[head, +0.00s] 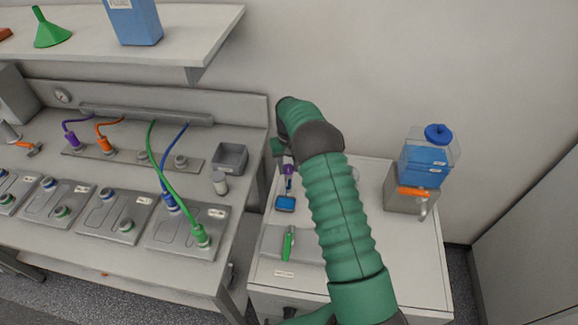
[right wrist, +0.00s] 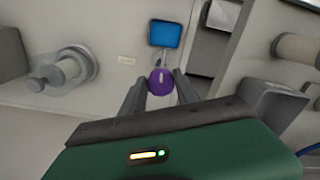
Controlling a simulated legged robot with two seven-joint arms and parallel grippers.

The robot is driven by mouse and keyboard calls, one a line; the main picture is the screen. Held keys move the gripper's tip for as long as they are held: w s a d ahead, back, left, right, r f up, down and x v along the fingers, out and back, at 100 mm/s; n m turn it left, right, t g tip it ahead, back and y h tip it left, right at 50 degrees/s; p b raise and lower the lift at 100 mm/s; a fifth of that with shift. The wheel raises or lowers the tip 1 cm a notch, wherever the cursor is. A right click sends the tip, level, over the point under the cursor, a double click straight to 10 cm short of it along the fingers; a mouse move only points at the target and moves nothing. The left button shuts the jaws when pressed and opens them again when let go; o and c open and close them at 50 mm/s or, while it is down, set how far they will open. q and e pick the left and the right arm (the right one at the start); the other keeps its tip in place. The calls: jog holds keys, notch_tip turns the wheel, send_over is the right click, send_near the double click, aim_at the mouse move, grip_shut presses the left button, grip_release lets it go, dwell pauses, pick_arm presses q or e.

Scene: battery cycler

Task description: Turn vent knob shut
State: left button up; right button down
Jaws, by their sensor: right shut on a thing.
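A round purple knob (right wrist: 161,77) with a pale mark on its face sits between the two fingertips of my right gripper (right wrist: 161,90) in the right wrist view. The fingers are shut on it from both sides. In the head view the purple knob (head: 288,169) shows small at the left part of the white side table, under my right gripper (head: 284,160), which is partly hidden by my own green arm. A blue screen (right wrist: 165,34) is close to the knob; it also shows in the head view (head: 286,204). My left gripper is not seen.
The side table (head: 400,270) also holds a green-handled tool (head: 288,243) and a blue liquid tank (head: 424,165) with an orange tap lever (head: 415,192). The bench on the left (head: 125,258) carries cell trays with coloured cables. A shelf (head: 205,35) hangs above it.

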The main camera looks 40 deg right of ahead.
jog(key=shift+w+r+m, duration=0.25)
jog(key=shift+w+m, duration=0.05)
jog(key=shift+m, duration=0.3)
jog(key=shift+d, duration=0.1)
jog(key=c, duration=1.2)
grip_release()
jog(key=shift+o, duration=1.2)
jog(key=shift+f, duration=0.15)
jog(key=shift+o, duration=0.3)
jog(key=shift+f, duration=0.1)
jog(key=shift+s, duration=0.1)
